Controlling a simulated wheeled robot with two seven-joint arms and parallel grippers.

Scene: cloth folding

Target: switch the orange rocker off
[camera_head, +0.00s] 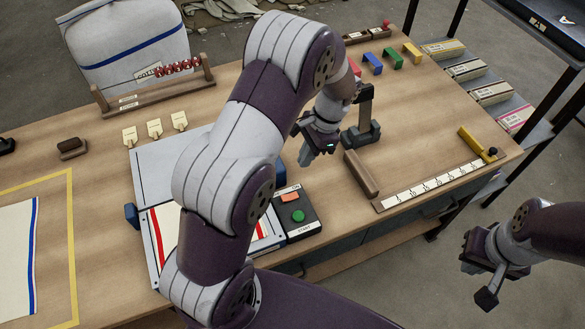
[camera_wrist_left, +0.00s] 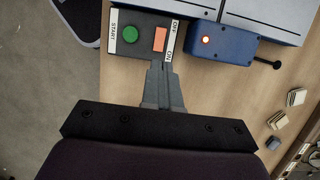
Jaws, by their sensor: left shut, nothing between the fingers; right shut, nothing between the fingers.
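The orange rocker (camera_head: 290,197) sits on a dark control box (camera_head: 309,213) beside a green START button (camera_head: 298,216). In the left wrist view the rocker (camera_wrist_left: 160,39) lies between the green button (camera_wrist_left: 131,35) and the OFF and ON labels (camera_wrist_left: 171,40). Its tilt is too small to tell. My left gripper (camera_head: 306,157) is shut and empty, above the table beyond the box. In the left wrist view its fingertips (camera_wrist_left: 157,66) appear just below the rocker's ON end; contact cannot be told. My right gripper (camera_head: 487,297) is shut and empty, off the table's front edge.
A blue box with a lit orange lamp (camera_wrist_left: 206,40) stands beside the control box. A grey press-like panel (camera_head: 158,170) is partly hidden by my left arm. A wooden block (camera_head: 361,174) and a ruler board (camera_head: 435,180) lie to the right.

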